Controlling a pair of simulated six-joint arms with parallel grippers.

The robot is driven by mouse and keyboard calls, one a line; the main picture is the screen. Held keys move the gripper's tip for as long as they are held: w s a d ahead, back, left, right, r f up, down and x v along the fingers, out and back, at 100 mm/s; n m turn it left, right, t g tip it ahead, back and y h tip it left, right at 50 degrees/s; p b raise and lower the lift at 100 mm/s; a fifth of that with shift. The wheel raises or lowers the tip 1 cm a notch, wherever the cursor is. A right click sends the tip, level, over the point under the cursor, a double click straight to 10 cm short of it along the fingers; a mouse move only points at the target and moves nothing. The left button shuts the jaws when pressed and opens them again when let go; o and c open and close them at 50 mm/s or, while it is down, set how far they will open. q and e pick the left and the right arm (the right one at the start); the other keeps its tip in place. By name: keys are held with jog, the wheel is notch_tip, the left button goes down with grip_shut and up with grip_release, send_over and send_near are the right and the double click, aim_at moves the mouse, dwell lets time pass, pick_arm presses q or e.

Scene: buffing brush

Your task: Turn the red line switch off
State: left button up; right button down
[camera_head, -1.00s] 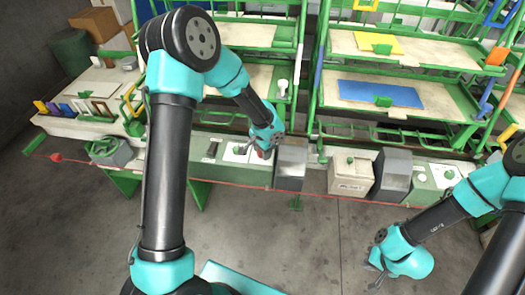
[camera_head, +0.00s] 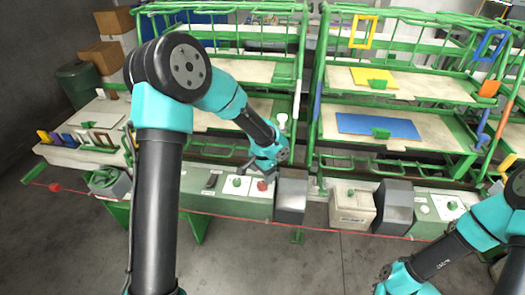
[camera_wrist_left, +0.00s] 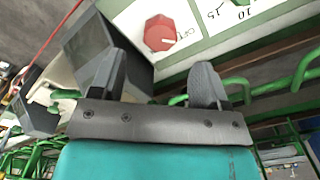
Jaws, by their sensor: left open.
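The red switch (camera_head: 262,186) is a faceted red knob on a white plate on the bench's front panel. It also shows in the left wrist view (camera_wrist_left: 160,33), with a pale line on its face. My left gripper (camera_head: 260,170) is just above and behind the knob in the head view. In the left wrist view its two fingers (camera_wrist_left: 158,75) are spread, with nothing between them, and the knob is beyond them, apart. My right gripper (camera_head: 384,274) is low at the bottom right, partly cut off, away from the panel. Its jaws are unclear.
A dark grey hooded box (camera_head: 291,195) stands close to the right of the red knob. A green knob (camera_head: 237,182) and a black switch (camera_head: 211,180) are to its left. A red cord (camera_head: 220,213) runs along the bench front. Green racks (camera_head: 310,100) rise behind.

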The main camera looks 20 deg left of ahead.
aim_at(262, 184)
pick_arm(q)
notch_tip(262, 184, up, 11)
jog(key=shift+r, duration=0.15)
dwell(0.5)
